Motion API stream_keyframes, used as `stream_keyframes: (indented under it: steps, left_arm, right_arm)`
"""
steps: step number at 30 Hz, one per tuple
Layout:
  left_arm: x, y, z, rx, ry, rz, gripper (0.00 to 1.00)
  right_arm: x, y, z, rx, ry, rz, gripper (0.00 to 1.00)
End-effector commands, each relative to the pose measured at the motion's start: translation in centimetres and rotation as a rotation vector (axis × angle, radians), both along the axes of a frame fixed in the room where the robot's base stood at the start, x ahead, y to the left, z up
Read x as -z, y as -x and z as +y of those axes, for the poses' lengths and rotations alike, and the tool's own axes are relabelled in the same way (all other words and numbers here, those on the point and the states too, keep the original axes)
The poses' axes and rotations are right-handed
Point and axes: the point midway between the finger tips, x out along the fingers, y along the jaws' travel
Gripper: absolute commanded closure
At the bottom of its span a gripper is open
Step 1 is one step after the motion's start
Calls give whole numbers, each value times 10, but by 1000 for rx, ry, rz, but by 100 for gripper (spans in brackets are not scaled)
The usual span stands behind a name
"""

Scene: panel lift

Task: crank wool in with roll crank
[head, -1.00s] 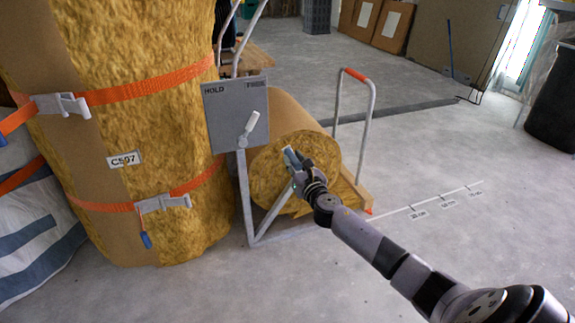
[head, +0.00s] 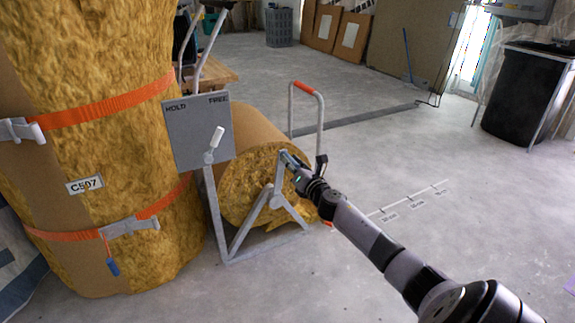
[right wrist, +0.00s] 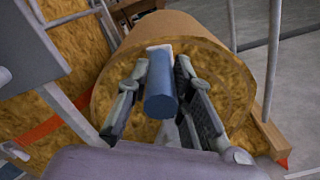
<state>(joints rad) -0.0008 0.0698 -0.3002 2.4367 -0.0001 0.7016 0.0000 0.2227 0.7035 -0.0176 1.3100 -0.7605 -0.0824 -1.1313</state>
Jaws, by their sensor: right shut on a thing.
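The wool roll (head: 240,190), yellow with a brown paper cover, lies on a grey tube stand. It also shows in the right wrist view (right wrist: 215,75). A crank arm (head: 282,172) stands upward from the hub at the roll's end. My right gripper (head: 290,162) is at its upper end. In the right wrist view, the fingers are shut around the blue crank handle (right wrist: 161,85). A grey plate (head: 190,125) marked HOLD and FREE carries a white lever (head: 217,138), tilted to the FREE side. The wool's loose end is mostly hidden behind my arm. My left gripper is out of view.
A tall strapped wool bale (head: 90,200) labelled C507 stands close left of the stand. A tube handle with a red grip (head: 303,87) rises behind the roll. A marked scale line (head: 415,205) runs along the floor at right, where the floor is clear.

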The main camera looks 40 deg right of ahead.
Motion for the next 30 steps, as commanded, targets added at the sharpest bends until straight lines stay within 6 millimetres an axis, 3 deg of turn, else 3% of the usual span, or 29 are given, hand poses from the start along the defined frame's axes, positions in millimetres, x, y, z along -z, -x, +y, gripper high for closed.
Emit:
stream_keyframes:
  steps: [10, 11, 19, 30]
  left_arm:
    - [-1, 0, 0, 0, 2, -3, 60]
    - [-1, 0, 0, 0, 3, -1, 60]
    - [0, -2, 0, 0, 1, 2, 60]
    - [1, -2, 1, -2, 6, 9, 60]
  right_arm:
    - [0, 1, -2, 4, -2, 1, 100]
    - [0, 1, -2, 3, -2, 0, 77]
    - [1, 0, -1, 2, -1, 1, 59]
    - [1, 3, 0, 0, -1, 2, 59]
